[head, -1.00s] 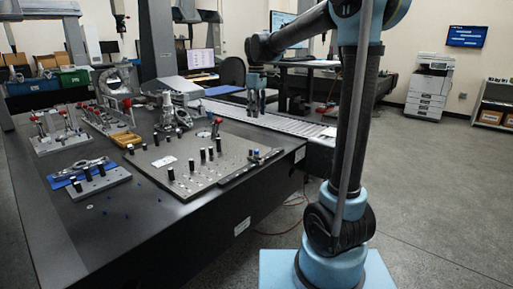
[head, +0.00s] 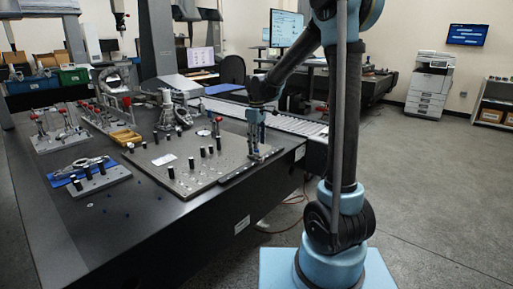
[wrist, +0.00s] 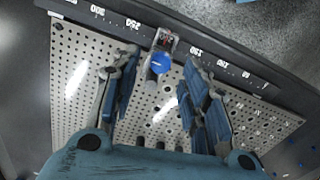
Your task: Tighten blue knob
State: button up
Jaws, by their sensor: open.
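The blue knob (wrist: 158,63) shows in the wrist view as a round blue cap on a small metal block at the ruler-marked edge of the perforated plate (wrist: 78,95). My gripper (wrist: 159,58) is open. One finger is on each side of the knob, with visible gaps in the picture, and I see no contact. How far the fingertips are above the knob I cannot tell. In the head view my gripper (head: 254,153) points down at the right edge of the plate, and the knob is hidden behind it or too small to make out.
Several black posts (head: 171,172) stand on the plate, left of my gripper. A red-handled clamp (head: 216,127) stands near its back corner. A dark ruler rail (head: 233,174) runs along its right edge. The black table (head: 165,225) is mostly clear at the front.

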aim_at(256, 150)
jog(key=shift+f, duration=1.35)
grip_shut()
jog(key=shift+m, duration=1.6)
grip_release()
